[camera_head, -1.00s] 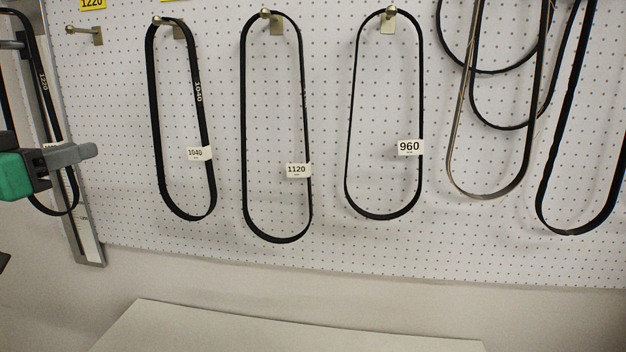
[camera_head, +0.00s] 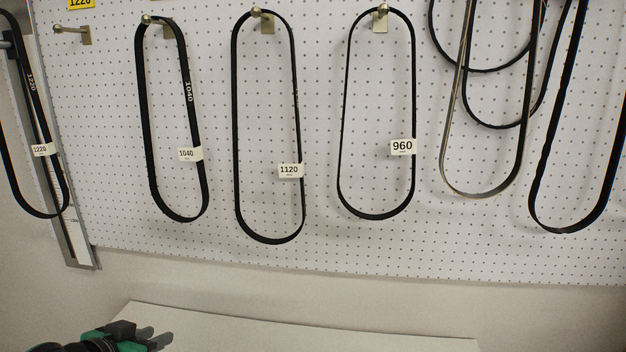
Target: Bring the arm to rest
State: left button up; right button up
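My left gripper (camera_head: 160,336) is at the bottom left of the head view, over the left end of the pale surface below the board. Its green and black body is cut off by the lower edge. Its two grey fingers point right with a small gap between them and hold nothing. It is well below the hanging belts and apart from them. My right gripper is out of view.
Black belts tagged 1220 (camera_head: 56,180), 1040 (camera_head: 204,190), 1120 (camera_head: 236,150) and 960 (camera_head: 340,150) hang before a white pegboard (camera_head: 330,255). More belts hang right. A hook (camera_head: 72,31) at upper left is empty. The pale surface (camera_head: 300,335) looks bare.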

pick_arm(q)
jog(key=s+d+f+g+y, duration=0.1)
jog(key=s+d+f+g, duration=0.1)
jog(key=s+f, duration=0.45)
jog(key=s+d+f+g, duration=0.1)
jog(key=s+f+g, duration=0.15)
jog(key=f, duration=0.65)
jog(key=s+d+f+g+y, duration=0.1)
jog(key=s+d+f+g, duration=0.1)
jog(key=s+f, duration=0.45)
jog(key=s+d+f+g, duration=0.1)
jog(key=s+f+g, duration=0.15)
jog(key=s, duration=0.65)
jog(key=s+a+f+x, duration=0.1)
jog(key=s+x, duration=0.2)
jog(key=x, duration=1.2)
jog(key=s+a+f+x, duration=0.1)
jog(key=s+x, duration=0.3)
jog(key=x, duration=1)
jog(key=s+a+f+g, duration=0.1)
jog(key=s+a+f, duration=0.2)
jog(key=s+f, duration=1.6)
notch_tip(320, 180, down, 2)
jog(key=shift+s+f+g+y, duration=0.15)
jog(key=shift+s+g+y, duration=0.1)
jog(key=shift+g+y, duration=0.05)
